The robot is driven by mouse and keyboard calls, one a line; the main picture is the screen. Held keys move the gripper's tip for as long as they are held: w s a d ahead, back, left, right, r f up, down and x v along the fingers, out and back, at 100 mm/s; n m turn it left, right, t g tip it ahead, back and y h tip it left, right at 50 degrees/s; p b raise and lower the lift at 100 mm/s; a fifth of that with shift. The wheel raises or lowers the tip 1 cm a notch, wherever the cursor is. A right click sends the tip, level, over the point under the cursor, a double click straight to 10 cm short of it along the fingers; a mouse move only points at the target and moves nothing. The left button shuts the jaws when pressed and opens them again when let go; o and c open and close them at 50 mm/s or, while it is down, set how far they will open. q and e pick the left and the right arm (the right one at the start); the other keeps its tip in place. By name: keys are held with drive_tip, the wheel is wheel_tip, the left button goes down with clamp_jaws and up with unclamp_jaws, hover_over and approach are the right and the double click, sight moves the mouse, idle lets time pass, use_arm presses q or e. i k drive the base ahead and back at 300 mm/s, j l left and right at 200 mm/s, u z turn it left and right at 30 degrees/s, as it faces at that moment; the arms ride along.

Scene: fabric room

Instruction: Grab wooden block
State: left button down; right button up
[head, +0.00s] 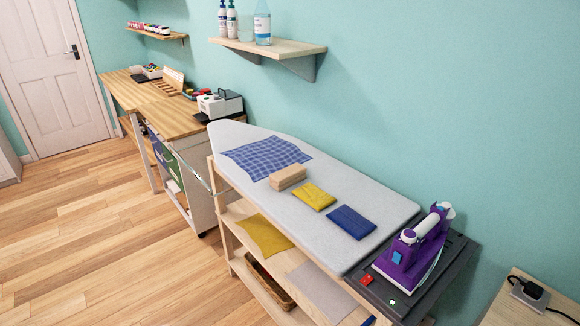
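The wooden block (288,177) is light tan with rounded edges. It lies on the grey ironing board (240,144), at or over the near right edge of a blue checked cloth (265,157). A folded yellow cloth (314,196) lies just to its right, and a folded blue cloth (352,222) lies farther right. Neither of my grippers shows in the head view.
A purple iron (408,256) stands on a dark rest at the board's right end. Shelves below hold a yellow cloth (264,236). A wall shelf (268,47) with bottles hangs above. A wooden worktable (165,118) stands behind left. The floor at left is clear.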

sight(285, 178)
drive_tip(key=i+j+z, duration=0.1)
drive_tip(key=z, duration=0.3)
drive_tip(key=i+j+z, duration=0.1)
drive_tip(key=j+z, duration=0.25)
drive_tip(key=i+j+z, duration=0.1)
drive_tip(key=z, duration=0.3)
